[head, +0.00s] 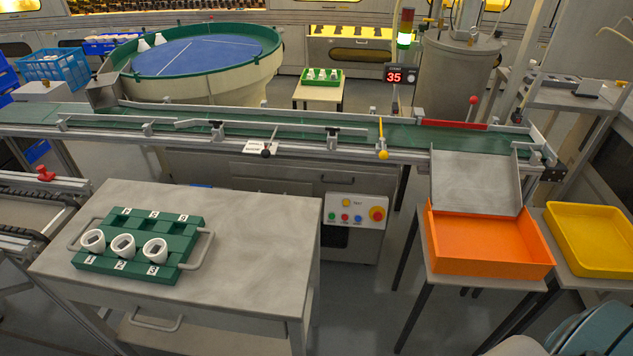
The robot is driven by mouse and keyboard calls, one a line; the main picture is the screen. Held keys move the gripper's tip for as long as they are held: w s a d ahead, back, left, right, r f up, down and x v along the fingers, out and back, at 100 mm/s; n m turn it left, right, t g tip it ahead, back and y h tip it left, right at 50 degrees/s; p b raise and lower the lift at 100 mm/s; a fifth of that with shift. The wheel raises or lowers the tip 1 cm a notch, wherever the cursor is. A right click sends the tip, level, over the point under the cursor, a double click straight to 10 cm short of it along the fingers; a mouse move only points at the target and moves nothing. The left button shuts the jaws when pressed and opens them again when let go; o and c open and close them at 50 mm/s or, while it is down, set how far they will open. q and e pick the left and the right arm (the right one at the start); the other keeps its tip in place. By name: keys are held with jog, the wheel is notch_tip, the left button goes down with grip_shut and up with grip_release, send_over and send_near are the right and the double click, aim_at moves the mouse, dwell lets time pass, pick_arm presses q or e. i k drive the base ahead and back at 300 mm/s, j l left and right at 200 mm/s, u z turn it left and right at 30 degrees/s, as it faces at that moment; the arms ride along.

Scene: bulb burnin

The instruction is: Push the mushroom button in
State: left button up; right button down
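A red mushroom button (377,213) on a yellow surround sits at the right end of a white control panel (341,212), on the front of the cabinet under the conveyor. Smaller yellow, green, red and blue buttons are to its left. From this angle I cannot tell whether the mushroom button is in or out. Another red knob (45,173) stands on the frame at the far left. Neither of my grippers is in view.
A grey trolley (250,240) with a green numbered rack (180,262) holding white pieces stands left of the panel. An orange tray (485,245) on a stand is to the right, with a yellow tray (590,240) beyond. The green conveyor (270,130) runs above the panel.

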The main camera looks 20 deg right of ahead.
aim_at(377, 216)
jog(key=z, duration=1.25)
